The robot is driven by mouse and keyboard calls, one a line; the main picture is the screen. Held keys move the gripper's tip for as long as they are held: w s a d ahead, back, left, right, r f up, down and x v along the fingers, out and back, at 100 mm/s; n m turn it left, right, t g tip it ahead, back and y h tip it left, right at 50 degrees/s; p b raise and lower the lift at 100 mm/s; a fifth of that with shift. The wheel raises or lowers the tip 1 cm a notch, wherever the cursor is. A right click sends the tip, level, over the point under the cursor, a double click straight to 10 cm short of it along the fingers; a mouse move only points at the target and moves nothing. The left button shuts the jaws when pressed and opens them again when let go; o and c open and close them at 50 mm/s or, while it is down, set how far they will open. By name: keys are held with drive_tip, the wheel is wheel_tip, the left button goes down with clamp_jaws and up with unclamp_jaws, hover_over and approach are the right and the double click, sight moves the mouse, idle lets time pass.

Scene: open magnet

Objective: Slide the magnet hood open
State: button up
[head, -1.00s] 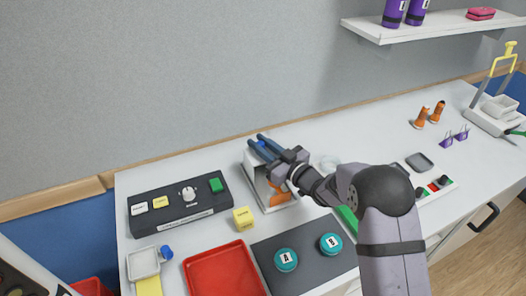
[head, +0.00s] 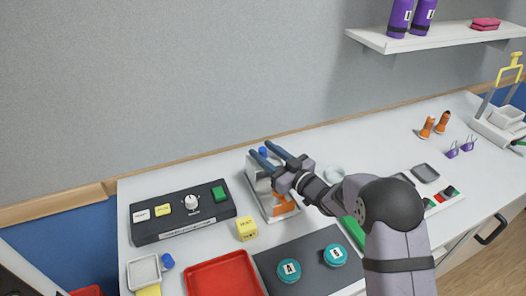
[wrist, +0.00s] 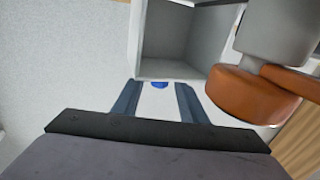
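The magnet device (head: 258,190) is a pale box-like unit with an orange part (head: 283,206), standing on the counter behind the dark mat. A small blue knob (head: 263,151) is at its top. My gripper (head: 261,149) is over the device, its two blue-grey fingers apart on either side of the knob. A grey hollow housing (wrist: 175,40) and an orange cylinder (wrist: 250,97) lie beyond. I cannot tell whether either finger touches the knob.
A black control box (head: 180,215) with buttons and a dial stands left. A yellow cube (head: 246,229), a red tray (head: 222,275) and a dark mat (head: 300,262) with two teal lidded items are in front. My arm covers part of the counter to the right.

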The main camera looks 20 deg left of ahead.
sight(282, 162)
drive_tip(key=shift+b+v, duration=0.95)
drive_tip(key=shift+v, duration=2.2)
drive_tip(key=shift+w+d+r, duration=0.15)
drive_tip(key=shift+w+d, duration=0.1)
drive_tip(key=shift+d, duration=0.05)
drive_tip(key=w+d+m+t+h+p, duration=0.3)
drive_tip(key=d+m+h, duration=0.75)
drive_tip(key=d, duration=1.05)
drive_tip(key=s+d+f+m+g+h, duration=0.1)
drive_tip(key=s+d+g, duration=0.1)
drive_tip(key=s+d, duration=0.2)
drive_tip(key=s+d+f+g+h, duration=0.1)
drive_tip(key=s+d+f+h, duration=0.1)
drive_tip(key=s, duration=0.4)
drive_tip(key=s+d+f+m+g+h, duration=0.1)
drive_tip(key=s+d+f+g+h, duration=0.1)
drive_tip(key=s+d, duration=0.3)
drive_tip(key=shift+s+d+f+m+g, duration=0.15)
drive_tip(key=shift+s+d+m+g, duration=0.15)
drive_tip(key=shift+s+m, duration=0.05)
drive_tip(key=s+d+f+g+b, duration=0.1)
drive_tip(key=s+f+g, duration=0.1)
drive_tip(key=s, duration=0.5)
drive_tip(key=s+d+f+g, duration=0.1)
drive_tip(key=s+f+g, duration=0.1)
drive_tip(key=s, duration=0.6)
drive_tip(key=shift+f+g+b, duration=0.25)
drive_tip(key=shift+g+b, duration=0.1)
drive_tip(key=shift+g, duration=0.45)
